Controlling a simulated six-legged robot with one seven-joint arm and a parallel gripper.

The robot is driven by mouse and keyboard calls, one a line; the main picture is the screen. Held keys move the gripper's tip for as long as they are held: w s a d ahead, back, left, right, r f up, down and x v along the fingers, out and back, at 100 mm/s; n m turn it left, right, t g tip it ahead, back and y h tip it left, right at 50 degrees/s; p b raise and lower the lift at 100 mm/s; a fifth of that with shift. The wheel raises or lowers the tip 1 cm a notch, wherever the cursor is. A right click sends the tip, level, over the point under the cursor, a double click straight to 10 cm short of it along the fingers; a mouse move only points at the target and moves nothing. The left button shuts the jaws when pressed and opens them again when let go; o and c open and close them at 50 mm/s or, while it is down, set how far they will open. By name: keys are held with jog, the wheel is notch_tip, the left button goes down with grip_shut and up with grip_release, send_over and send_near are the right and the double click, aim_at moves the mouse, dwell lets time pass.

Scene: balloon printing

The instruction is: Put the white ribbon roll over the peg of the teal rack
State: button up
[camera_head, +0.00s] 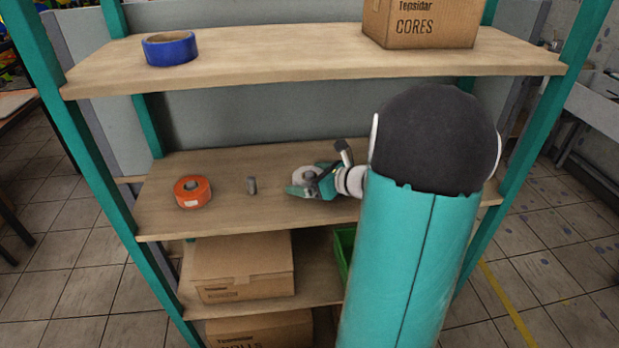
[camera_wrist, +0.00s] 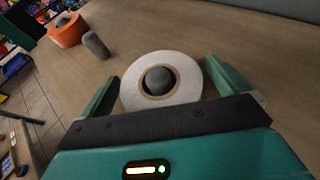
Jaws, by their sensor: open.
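The white ribbon roll (camera_wrist: 133,91) lies flat on the middle shelf of the teal rack (camera_head: 520,140). A grey round-topped peg (camera_wrist: 160,80) stands up through its hole, so the roll sits around this peg. The roll also shows in the head view (camera_head: 303,173), partly hidden by my gripper. My gripper (camera_head: 312,186) is open, with one teal finger on each side of the roll in the wrist view (camera_wrist: 165,90). I see no clear contact between fingers and roll.
A bare grey peg (camera_head: 251,186) stands left of the white roll, and an orange roll (camera_head: 192,193) lies beyond it. The upper shelf (camera_head: 270,63) holds a blue roll (camera_head: 169,49) and a cardboard box (camera_head: 420,24). A box (camera_head: 242,268) and green bin (camera_head: 342,250) are below.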

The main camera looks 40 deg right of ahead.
jog(key=v, duration=1.3)
jog(key=shift+s+r, duration=0.15)
jog(key=shift+s, duration=0.2)
jog(key=w+a+r+m+h, duration=0.4)
jog(key=w+r+m+h, duration=0.4)
jog(key=m, duration=0.6)
jog(key=s+a+m+g, duration=0.2)
jog(key=a+m+g, duration=0.1)
jog(key=a+m, duration=1.1)
jog(key=m, duration=0.2)
jog(key=shift+s+r+m+g, duration=0.25)
jog(key=shift+r+m+g, duration=0.05)
jog(key=shift+r, duration=0.1)
jog(key=s+a+f+m+g+y, duration=0.1)
jog(key=s+a+m, duration=0.1)
jog(key=a, duration=0.3)
jog(key=s+a+f+m+g+y, duration=0.1)
jog(key=s+a+f+m+y, duration=0.1)
jog(key=s+a+m, duration=0.1)
jog(key=s+a+f+m+g+y, duration=0.1)
jog(key=s+a+m+g+y, duration=0.1)
jog(key=s+a, duration=0.2)
jog(key=shift+s+a+f+m, duration=0.15)
jog(key=shift+s+a, duration=0.05)
jog(key=shift+a, duration=0.7)
jog(key=shift+s+a+f+m, duration=0.1)
jog(key=shift+s+a+m, duration=0.1)
jog(key=shift+a, duration=0.65)
jog(key=shift+c, duration=0.2)
